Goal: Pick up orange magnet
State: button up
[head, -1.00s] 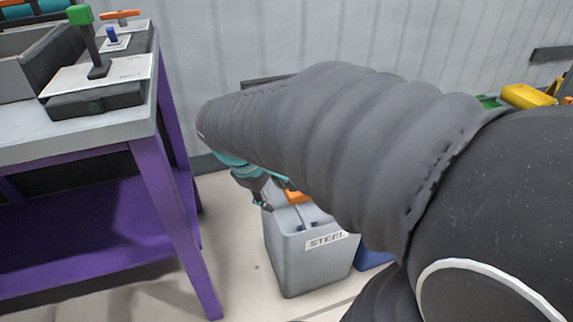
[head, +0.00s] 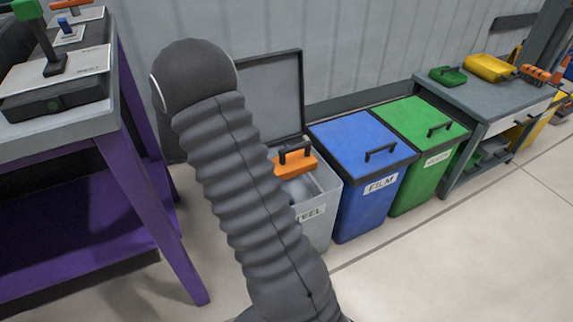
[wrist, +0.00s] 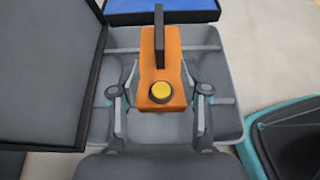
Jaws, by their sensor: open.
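The orange magnet (head: 294,164) has a black handle and stands in the open mouth of the grey STEEL bin (head: 318,228). In the wrist view, the magnet (wrist: 162,52) is centred, with its handle pointing up the picture and a yellow round button on its near end. My gripper (wrist: 160,78) is open, with one finger on each side of the magnet. I cannot tell whether the fingers touch it. In the head view, my gripper is hidden behind my arm. The bin rim (wrist: 226,75) shows around the magnet in the wrist view.
The bin's dark lid (head: 273,95) stands open, close on the left in the wrist view (wrist: 45,70). Blue FILM (head: 360,145) and green (head: 415,122) bins stand to the right. A purple-legged table (head: 150,215) is at left. Floor in front is clear.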

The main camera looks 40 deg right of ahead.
aim_at(294, 146)
jog(key=x, duration=1.3)
jog(key=shift+d, duration=0.4)
grip_shut()
jog(key=shift+r, duration=0.1)
